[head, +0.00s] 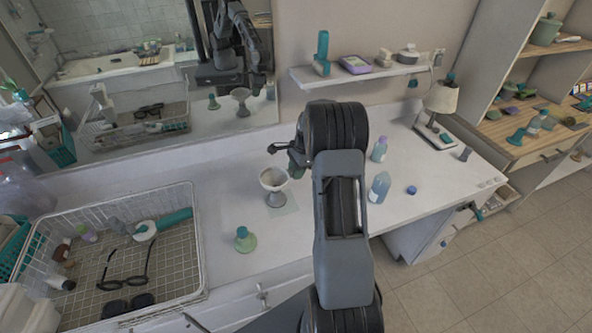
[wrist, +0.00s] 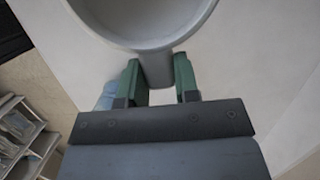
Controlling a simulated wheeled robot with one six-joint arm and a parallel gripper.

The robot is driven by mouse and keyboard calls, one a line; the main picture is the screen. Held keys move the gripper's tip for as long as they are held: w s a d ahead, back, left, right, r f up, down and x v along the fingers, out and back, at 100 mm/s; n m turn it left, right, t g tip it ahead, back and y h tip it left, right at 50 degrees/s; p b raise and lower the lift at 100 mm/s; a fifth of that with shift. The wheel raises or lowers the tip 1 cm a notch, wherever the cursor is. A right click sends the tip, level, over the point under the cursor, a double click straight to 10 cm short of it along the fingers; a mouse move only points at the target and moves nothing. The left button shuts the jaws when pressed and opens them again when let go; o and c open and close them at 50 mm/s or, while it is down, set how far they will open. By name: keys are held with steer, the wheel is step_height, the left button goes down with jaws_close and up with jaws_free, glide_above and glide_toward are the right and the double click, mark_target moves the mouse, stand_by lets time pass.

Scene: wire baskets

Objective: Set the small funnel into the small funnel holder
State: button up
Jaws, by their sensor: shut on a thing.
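The small funnel (head: 273,178) is a pale bowl shape with a grey outside, upright over the counter left of my arm. In the wrist view the funnel (wrist: 148,38) fills the top, and its lower part sits between the two green fingers of my gripper (wrist: 158,82). My gripper (head: 296,163) is shut on the funnel and partly hidden by my arm in the head view. Directly below the bowl is a grey flared foot (head: 276,199), seemingly the small funnel holder, on a pale green mat (head: 287,208). I cannot tell whether the funnel is seated in it.
A green flask-like bottle (head: 244,241) stands front left of the mat. A wire basket (head: 188,258) with glasses and other items fills the counter's left. A blue bottle (head: 379,188), a blue cap (head: 411,190) and a lamp (head: 441,100) are right of my arm. A mirror is behind.

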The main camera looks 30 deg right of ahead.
steer(key=shift+f+b, duration=0.3)
steer(key=shift+f, duration=0.25)
steer(key=o, duration=0.9)
steer(key=shift+o, duration=0.2)
steer(key=shift+c, duration=1.1)
steer(key=shift+r, duration=0.15)
